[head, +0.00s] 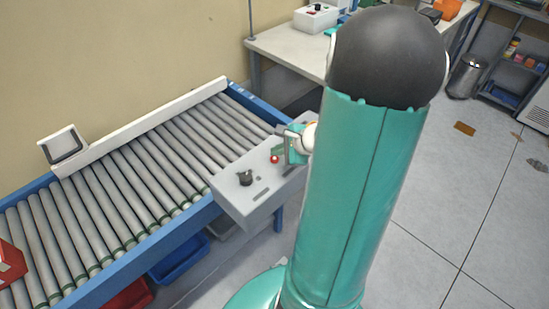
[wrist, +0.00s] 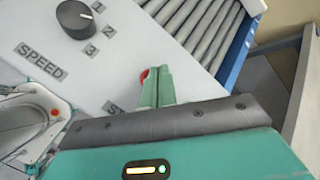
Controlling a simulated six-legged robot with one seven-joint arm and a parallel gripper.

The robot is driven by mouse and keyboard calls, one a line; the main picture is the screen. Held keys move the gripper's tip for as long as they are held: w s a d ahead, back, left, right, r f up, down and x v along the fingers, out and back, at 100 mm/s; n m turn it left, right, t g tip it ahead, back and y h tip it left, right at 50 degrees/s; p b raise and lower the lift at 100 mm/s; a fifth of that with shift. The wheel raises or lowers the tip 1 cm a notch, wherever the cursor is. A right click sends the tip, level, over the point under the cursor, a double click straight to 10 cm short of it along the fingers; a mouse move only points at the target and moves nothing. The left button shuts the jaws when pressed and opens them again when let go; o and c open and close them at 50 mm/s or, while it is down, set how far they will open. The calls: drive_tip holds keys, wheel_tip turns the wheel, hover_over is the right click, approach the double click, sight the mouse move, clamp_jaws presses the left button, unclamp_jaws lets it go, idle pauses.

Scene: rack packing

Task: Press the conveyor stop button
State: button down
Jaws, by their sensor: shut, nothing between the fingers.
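The grey control box (head: 240,195) is fixed to the near side of the roller conveyor (head: 140,160). Its red stop button (head: 275,159) shows on the top face in the head view, just beside my gripper (head: 284,152). In the wrist view, my gripper (wrist: 157,72) has its green fingers together, with nothing between them. A sliver of the red button (wrist: 145,74) shows at the left edge of the fingertips; the fingers hide the rest. I cannot tell whether the fingertips touch it. A label starting with "S" is partly hidden by my gripper.
A black speed knob (wrist: 75,18) with numbers sits on the same panel. Blue (head: 180,257) and red (head: 128,296) bins are under the conveyor. A white workbench (head: 290,45) stands behind. The floor at right is mostly clear, with a trash can (head: 467,76) farther back.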

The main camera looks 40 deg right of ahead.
sight(278, 160)
drive_tip(key=shift+f, duration=0.15)
idle(0.7)
drive_tip(key=shift+f, duration=0.3)
drive_tip(key=shift+f, duration=0.35)
idle(0.6)
idle(0.3)
drive_tip(key=shift+r, duration=0.8)
drive_tip(key=shift+r, duration=0.1)
drive_tip(key=shift+r, duration=2.4)
